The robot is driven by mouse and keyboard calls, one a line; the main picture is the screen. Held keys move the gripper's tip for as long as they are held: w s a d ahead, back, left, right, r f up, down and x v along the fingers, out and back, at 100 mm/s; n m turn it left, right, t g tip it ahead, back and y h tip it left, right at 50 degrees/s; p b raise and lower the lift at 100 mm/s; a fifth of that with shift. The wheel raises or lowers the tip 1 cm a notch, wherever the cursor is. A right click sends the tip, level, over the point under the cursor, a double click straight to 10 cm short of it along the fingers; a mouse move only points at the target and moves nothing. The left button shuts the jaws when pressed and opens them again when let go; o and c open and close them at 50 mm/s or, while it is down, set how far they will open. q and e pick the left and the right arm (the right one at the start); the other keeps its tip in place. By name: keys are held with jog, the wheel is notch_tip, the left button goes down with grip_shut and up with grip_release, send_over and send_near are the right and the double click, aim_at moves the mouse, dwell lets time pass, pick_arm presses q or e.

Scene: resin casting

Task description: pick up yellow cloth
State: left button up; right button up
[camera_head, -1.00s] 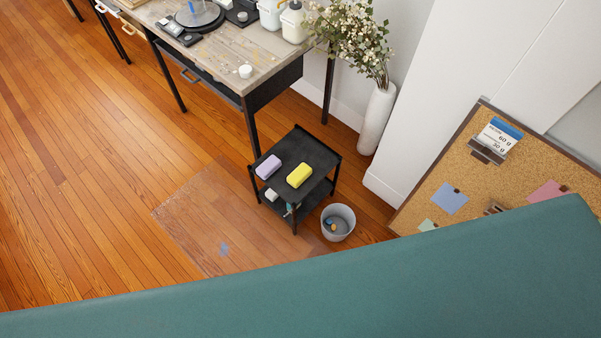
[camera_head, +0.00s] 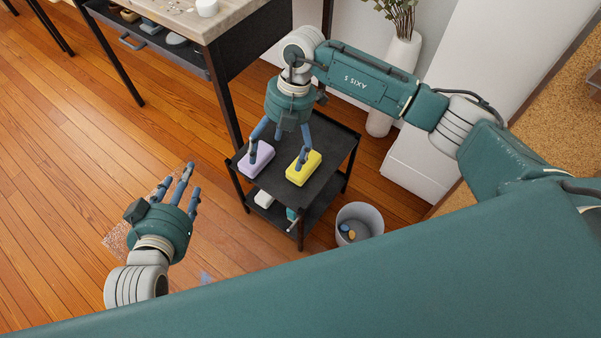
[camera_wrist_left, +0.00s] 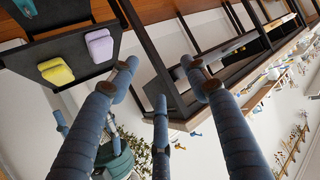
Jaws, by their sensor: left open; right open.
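The yellow cloth (camera_head: 304,170), a thick folded block, lies on the top shelf of a small black cart (camera_head: 325,150). It also shows at the upper left of the left wrist view (camera_wrist_left: 56,74). A similar lilac cloth (camera_head: 262,163) lies to its left. My right gripper (camera_head: 278,161) is open above the shelf, one finger over or at the yellow cloth and another over the lilac one. I cannot tell whether they touch. My left gripper (camera_head: 180,178) is open and empty over the floor, left of the cart; its fingers are spread in the left wrist view (camera_wrist_left: 160,80).
A grey bin (camera_head: 359,222) stands right of the cart. A workbench (camera_head: 235,22) rises behind it, and a white vase (camera_head: 396,70) stands by the wall. The cart's lower shelf holds a few small items. The wooden floor (camera_head: 70,150) at left is clear.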

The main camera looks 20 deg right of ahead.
aim_at(304, 166)
jog(key=w+d+h, duration=0.1)
jog(key=d, duration=0.1)
jog(key=w+d+t+h+b, duration=0.1)
jog(key=d, duration=0.1)
jog(key=w+d+f+h, duration=0.1)
jog(key=d, duration=0.1)
jog(key=shift+w+d+m+b, duration=0.1)
jog(key=shift+w+m+b, duration=0.05)
jog(key=shift+m+b, duration=0.25)
notch_tip(304, 166, down, 5)
jog(key=shift+r+b, duration=0.1)
jog(key=shift+b, duration=0.5)
jog(key=shift+d+f, duration=0.1)
jog(key=shift+f, duration=0.2)
jog(key=f, duration=0.1)
jog(key=f+b, duration=0.1)
jog(key=f, duration=0.1)
jog(key=f+b, duration=0.1)
jog(key=shift+s+d+f, duration=0.25)
jog(key=shift+f, duration=0.15)
pick_arm(q)
notch_tip(304, 166, up, 22)
jog(key=d+t+h, duration=0.2)
jog(key=t+h, duration=0.1)
jog(key=t, duration=0.7)
jog(key=shift+w+d, duration=0.25)
jog(key=shift+w, duration=0.15)
pick_arm(e)
jog(key=c, duration=1.3)
